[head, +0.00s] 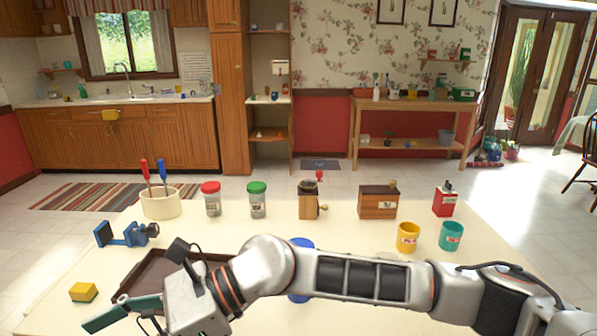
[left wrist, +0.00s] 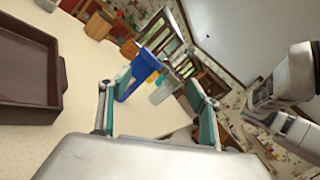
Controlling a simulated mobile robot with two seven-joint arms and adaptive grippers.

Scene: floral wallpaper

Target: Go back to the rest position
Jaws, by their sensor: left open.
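My left gripper (left wrist: 152,105) shows in the left wrist view with its two teal-padded fingers spread wide. Nothing is clasped between them. A blue object (left wrist: 130,75) shows beyond the finger on the left of that view; I cannot tell how near it is. My left gripper is not seen in the head view. In the head view my right arm comes in from the right and crosses low over the table. My right gripper (head: 118,315) is at the lower left, pointing left near the brown tray (head: 152,262). Its finger gap is unclear.
The cream table holds a yellow cup (head: 408,236), teal cup (head: 451,236), blue clamp-like tool (head: 125,234) and yellow sponge (head: 83,292). Jars, a wooden grinder (head: 309,202), a wooden box (head: 378,203) and a red can (head: 445,201) line the back. My right arm hides part of the blue object.

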